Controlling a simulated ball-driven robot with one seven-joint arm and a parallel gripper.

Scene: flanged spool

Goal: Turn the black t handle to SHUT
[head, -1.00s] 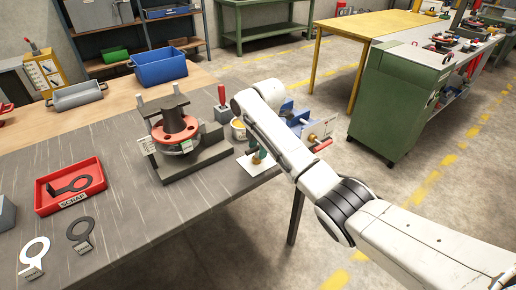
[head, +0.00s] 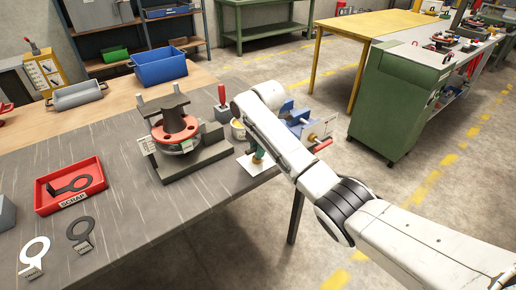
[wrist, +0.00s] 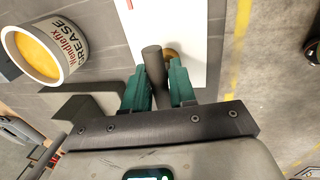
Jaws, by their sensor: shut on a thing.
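The black t handle (wrist: 153,66) shows in the wrist view as a dark round bar between the teal fingers of my gripper (wrist: 159,76). The fingers are shut on it from both sides. A brass round part (wrist: 172,54) shows beside the bar, over a white plate (wrist: 187,22). In the head view the white plate (head: 252,173) lies at the table's right edge, with my gripper (head: 257,158) above it. My arm hides most of the handle there. I cannot read a SHUT mark or tell the handle's angle against it.
A grease tin (wrist: 43,50) stands close left of my gripper in the wrist view. The flanged spool (head: 176,127) sits in its grey fixture to the left. A red-handled tool (head: 221,97) stands behind. A red scrap tray (head: 70,185) lies farther left.

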